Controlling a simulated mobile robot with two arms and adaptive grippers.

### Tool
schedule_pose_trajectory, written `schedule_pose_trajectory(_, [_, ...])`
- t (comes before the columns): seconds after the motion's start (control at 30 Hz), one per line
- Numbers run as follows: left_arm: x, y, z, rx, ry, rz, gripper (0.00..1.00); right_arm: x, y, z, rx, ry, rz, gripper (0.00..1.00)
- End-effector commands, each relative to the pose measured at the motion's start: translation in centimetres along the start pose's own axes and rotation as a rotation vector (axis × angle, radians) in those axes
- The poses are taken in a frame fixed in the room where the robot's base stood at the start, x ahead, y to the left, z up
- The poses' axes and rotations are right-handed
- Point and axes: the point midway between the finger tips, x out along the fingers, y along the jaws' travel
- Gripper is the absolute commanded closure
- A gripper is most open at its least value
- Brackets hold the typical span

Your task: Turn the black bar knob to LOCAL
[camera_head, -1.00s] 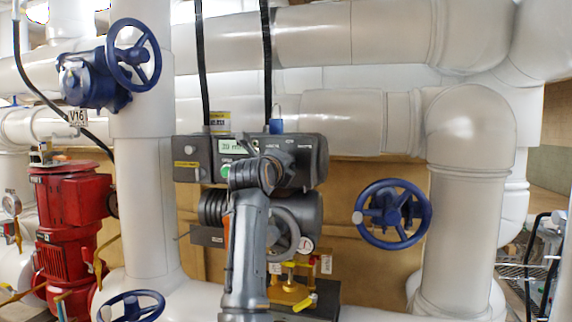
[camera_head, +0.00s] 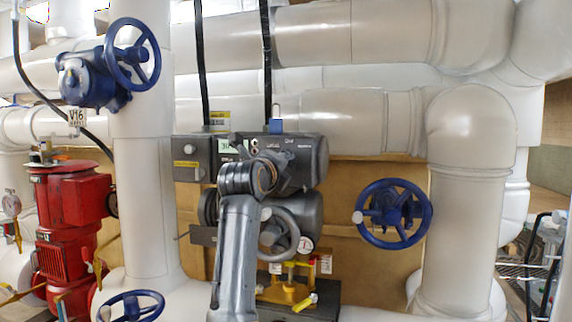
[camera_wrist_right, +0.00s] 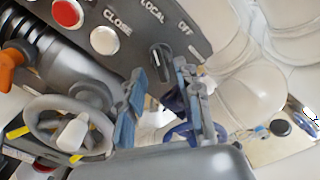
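The black bar knob (camera_wrist_right: 160,62) is on the dark control panel (camera_wrist_right: 125,62) in the right wrist view, below the LOCAL (camera_wrist_right: 153,12) and OFF (camera_wrist_right: 187,27) labels. I cannot tell surely which label its bar points to. My right gripper (camera_wrist_right: 163,95) is open, its two fingers apart and empty just below the knob in the picture; no contact shows. In the head view the panel is on the grey valve actuator (camera_head: 307,155), where my right arm and wrist partly cover it. The knob cannot be made out there. My left gripper is not in view.
A red button (camera_wrist_right: 67,13) and a white button (camera_wrist_right: 104,40) are on the same panel. A grey handwheel (camera_head: 280,232) is below the actuator, and a blue handwheel (camera_head: 393,214) is to its right. White pipes and a red pump (camera_head: 70,220) surround it.

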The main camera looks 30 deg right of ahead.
Motion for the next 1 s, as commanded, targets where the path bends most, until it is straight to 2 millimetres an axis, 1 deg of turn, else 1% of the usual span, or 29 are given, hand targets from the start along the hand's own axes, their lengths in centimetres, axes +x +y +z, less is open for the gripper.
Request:
schedule_pose_trajectory(0.03, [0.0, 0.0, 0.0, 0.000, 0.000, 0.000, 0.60, -1.0, 0.1, 0.1, 0.003, -0.004, 0.000, 0.66])
schedule_pose_trajectory(0.1, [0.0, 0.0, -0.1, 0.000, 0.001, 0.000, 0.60, -2.0, 0.1, 0.1, 0.002, -0.003, 0.001, 0.66])
schedule_pose_trajectory(0.2, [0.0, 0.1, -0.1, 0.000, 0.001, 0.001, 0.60, -3.2, 0.0, 0.0, 0.001, -0.001, 0.000, 0.66])
schedule_pose_trajectory(0.3, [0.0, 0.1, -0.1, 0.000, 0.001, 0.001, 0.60, -3.8, 0.0, 0.0, 0.001, -0.002, 0.000, 0.66])
schedule_pose_trajectory(0.83, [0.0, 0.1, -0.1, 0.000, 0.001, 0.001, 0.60, -3.9, 0.0, -0.1, 0.000, 0.000, -0.003, 0.66])
schedule_pose_trajectory(0.93, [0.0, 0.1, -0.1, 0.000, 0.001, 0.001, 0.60, -3.6, -0.1, -0.9, -0.019, 0.010, -0.051, 0.66])
schedule_pose_trajectory(1.0, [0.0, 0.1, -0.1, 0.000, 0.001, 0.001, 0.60, -3.4, -0.2, -2.2, -0.055, 0.020, -0.140, 0.66])
